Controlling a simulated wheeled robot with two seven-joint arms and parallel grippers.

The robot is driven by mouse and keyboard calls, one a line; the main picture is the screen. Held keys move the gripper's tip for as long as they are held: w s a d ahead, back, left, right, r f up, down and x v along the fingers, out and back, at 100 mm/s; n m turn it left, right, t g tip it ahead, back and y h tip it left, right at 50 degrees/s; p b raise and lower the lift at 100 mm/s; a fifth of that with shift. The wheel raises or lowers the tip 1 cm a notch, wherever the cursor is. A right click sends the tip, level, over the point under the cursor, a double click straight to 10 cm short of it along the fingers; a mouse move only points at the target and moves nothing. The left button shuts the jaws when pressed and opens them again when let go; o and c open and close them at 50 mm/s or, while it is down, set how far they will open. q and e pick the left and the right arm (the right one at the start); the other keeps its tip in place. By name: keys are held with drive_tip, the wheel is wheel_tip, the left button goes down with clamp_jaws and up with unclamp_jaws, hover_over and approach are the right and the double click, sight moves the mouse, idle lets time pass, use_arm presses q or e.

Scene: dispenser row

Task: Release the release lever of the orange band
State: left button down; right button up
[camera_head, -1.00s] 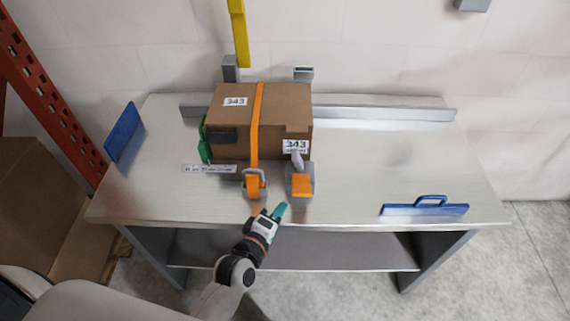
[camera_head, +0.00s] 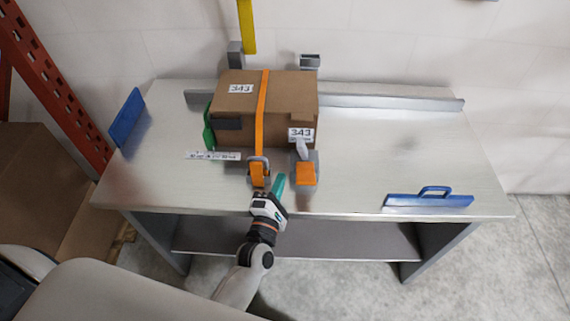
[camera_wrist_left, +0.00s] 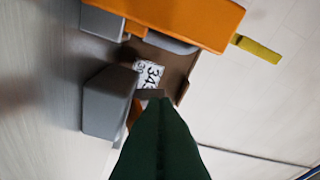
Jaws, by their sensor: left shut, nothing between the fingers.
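An orange band (camera_head: 261,112) runs over a brown cardboard box (camera_head: 290,95) and down its front to a grey buckle with a looped handle (camera_head: 258,170) at the table's front. Just right of it stands a grey fixture with an orange pad (camera_head: 305,174) and a light grey upright lever (camera_head: 302,149). My left gripper (camera_head: 279,184), with green fingers, is shut and empty between the two fixtures, near the front edge. In the left wrist view its fingers (camera_wrist_left: 160,135) point toward a grey part (camera_wrist_left: 112,100), with an orange part (camera_wrist_left: 190,18) above. I cannot tell whether they touch anything.
The box stands on a pale table (camera_head: 360,160) against a rear metal rail (camera_head: 390,102). A blue plate (camera_head: 126,117) stands at the left and a blue handled plate (camera_head: 430,200) lies at the right front. A yellow post (camera_head: 246,25) rises behind. The table's right middle is clear.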

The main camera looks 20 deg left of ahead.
sight(303, 149)
use_arm(q)
drive_tip(key=w, duration=0.3)
drive_tip(key=w+p, duration=0.1)
drive_tip(key=w, duration=0.5)
drive_tip(key=shift+w+a+r, duration=0.2)
drive_tip(key=shift+a+r, duration=0.05)
drive_tip(key=shift+r, duration=0.1)
